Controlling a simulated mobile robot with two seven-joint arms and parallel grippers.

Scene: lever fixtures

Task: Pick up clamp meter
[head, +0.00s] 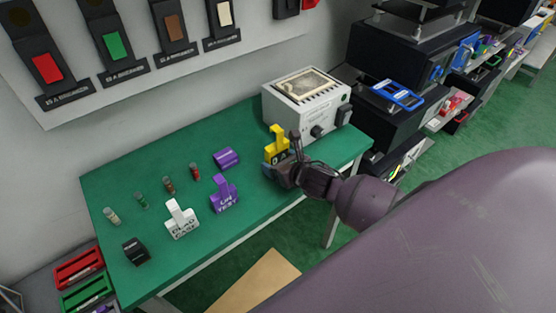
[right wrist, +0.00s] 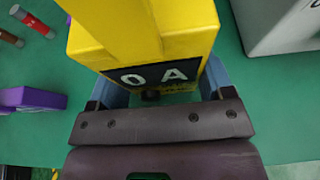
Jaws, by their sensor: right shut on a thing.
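The yellow clamp meter (head: 275,143) is at the right part of the green table, in front of the grey box-shaped instrument. In the right wrist view the clamp meter (right wrist: 185,45) fills the upper middle, with a black display marked "0 A". My right gripper (head: 277,168) is shut on it, with one blue-grey finger on each side of its body. The wrist view shows the same gripper (right wrist: 160,85) close up. I cannot tell whether the meter touches the table. My left gripper is not in view.
The grey instrument (head: 303,105) stands close behind the meter. Breakers hang on the wall panel.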

